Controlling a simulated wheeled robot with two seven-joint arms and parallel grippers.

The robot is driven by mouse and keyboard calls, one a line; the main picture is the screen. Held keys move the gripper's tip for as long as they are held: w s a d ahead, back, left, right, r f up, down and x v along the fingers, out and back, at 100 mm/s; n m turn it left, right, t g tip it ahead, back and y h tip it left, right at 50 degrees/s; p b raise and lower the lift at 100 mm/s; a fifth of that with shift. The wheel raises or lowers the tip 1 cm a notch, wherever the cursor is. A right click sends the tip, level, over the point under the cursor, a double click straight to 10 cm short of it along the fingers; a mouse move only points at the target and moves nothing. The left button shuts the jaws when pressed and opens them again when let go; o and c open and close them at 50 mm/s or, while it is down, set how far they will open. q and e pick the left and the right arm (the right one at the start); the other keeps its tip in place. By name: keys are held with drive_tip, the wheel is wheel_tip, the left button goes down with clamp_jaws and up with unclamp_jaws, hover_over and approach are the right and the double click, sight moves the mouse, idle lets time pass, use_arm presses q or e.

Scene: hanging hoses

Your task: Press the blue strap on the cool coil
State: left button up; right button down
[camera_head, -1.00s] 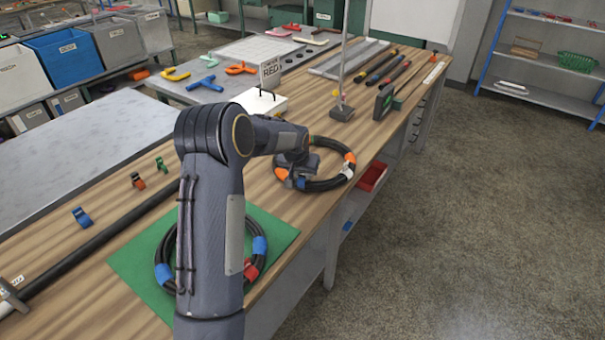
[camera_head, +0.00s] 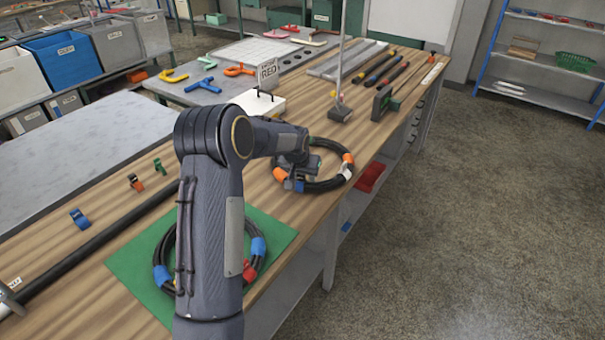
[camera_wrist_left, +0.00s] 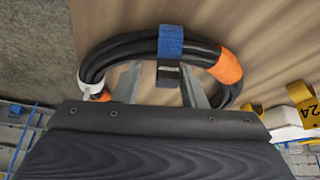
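A black hose coil (camera_head: 331,184) lies on the wooden bench under my left gripper (camera_head: 296,180). It has orange bands, a white tag and a blue strap (camera_head: 299,187). In the left wrist view the blue strap (camera_wrist_left: 170,42) wraps the near-centre of the coil (camera_wrist_left: 124,47), its tail hanging toward the gripper. My left gripper (camera_wrist_left: 161,84) is open, with its two fingers apart on either side of the strap's tail; contact cannot be told. Another black coil (camera_head: 254,268) with blue bands and a red one lies on a green mat (camera_head: 128,263), partly hidden by my arm. My right gripper is out of view.
A thin upright rod on a base (camera_head: 339,113) and a white box with a sign (camera_head: 268,72) stand beyond the coil. A red bin (camera_head: 370,177) sits below the bench edge. Small clips (camera_head: 81,218) lie at left. Open floor is on the right.

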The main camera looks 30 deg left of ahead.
sight(299, 183)
use_arm(q)
drive_tip(key=f, duration=0.1)
drive_tip(key=s+f, duration=0.1)
drive_tip(key=f+g, duration=0.1)
drive_tip(key=shift+s+a, duration=0.25)
drive_tip(key=w+v, duration=0.1)
drive_tip(key=v, duration=0.9)
drive_tip(key=shift+w+r+t+b, duration=0.3)
drive_tip(key=shift+w+t+b, duration=0.05)
drive_tip(key=shift+t, duration=0.05)
drive_tip(key=shift+d, duration=0.1)
